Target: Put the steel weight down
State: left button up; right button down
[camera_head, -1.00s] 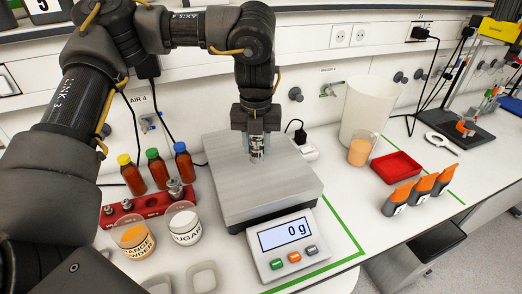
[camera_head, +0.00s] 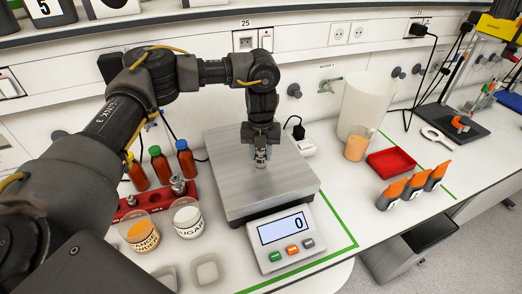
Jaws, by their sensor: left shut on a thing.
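My left gripper (camera_head: 261,152) points down over the scale's steel plate (camera_head: 240,194). It is shut on the small shiny steel weight (camera_head: 261,160), whose lower part shows below the fingers. The weight is upright, at or just above the plate; I cannot tell whether it touches. The scale's display (camera_head: 283,228) reads 0. My right gripper is not in view.
A red rack (camera_head: 150,202) with metal weights stands left of the scale, near several brown bottles (camera_head: 161,165). Two labelled jars (camera_head: 187,219) stand in front. A red tray (camera_head: 391,163), a beaker (camera_head: 357,146) and orange-topped containers (camera_head: 414,187) are at the right.

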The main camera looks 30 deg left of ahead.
pick_arm(q)
jog(key=shift+f, duration=0.1)
jog(key=shift+f, duration=0.15)
jog(key=o, duration=1.2)
